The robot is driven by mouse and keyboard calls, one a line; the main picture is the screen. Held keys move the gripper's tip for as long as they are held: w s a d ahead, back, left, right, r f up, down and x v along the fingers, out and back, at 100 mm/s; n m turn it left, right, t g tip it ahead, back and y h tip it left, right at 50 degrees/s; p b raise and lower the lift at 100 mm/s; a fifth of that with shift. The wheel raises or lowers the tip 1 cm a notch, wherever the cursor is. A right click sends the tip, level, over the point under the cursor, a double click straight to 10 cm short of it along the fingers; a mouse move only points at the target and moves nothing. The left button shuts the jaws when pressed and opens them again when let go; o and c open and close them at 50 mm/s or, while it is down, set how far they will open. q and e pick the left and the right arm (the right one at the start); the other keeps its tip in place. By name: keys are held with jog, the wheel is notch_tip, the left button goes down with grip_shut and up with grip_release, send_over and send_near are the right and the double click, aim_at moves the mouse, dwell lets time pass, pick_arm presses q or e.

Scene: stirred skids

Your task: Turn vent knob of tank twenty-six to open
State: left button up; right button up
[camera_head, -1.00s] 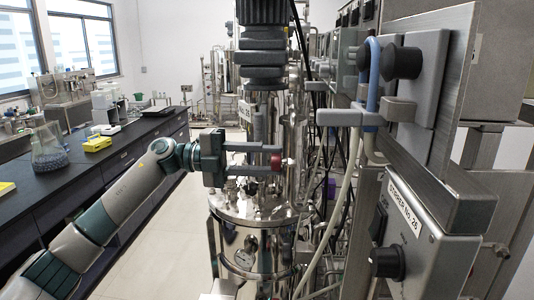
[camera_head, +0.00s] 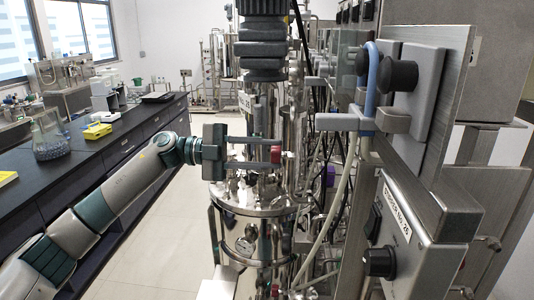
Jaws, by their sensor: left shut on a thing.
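A steel tank (camera_head: 252,199) with a shiny lid and a round gauge stands in the middle of the view. A small red knob (camera_head: 275,155) shows above its lid. My left gripper (camera_head: 272,153) reaches in from the left, with its two grey fingers pointing right, one above the other. It is shut on the red knob, which shows at the fingertips. The knob's marking and exact angle are too small to read. My right gripper is out of view.
A grey control box with a label ending in 26 (camera_head: 397,213) and a black knob (camera_head: 379,262) stands close on the right. Hoses and cables hang beside the tank. A dark bench (camera_head: 110,135) with a flask (camera_head: 49,137) is on the left. The floor between is clear.

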pick_arm(q)
jog(key=o, duration=1)
jog(key=shift+o, duration=0.2)
jog(key=shift+a, duration=0.1)
jog(key=a+b, duration=0.7)
jog(key=a, duration=1)
jog(key=shift+a+b, duration=0.15)
jog(key=shift+b, duration=0.25)
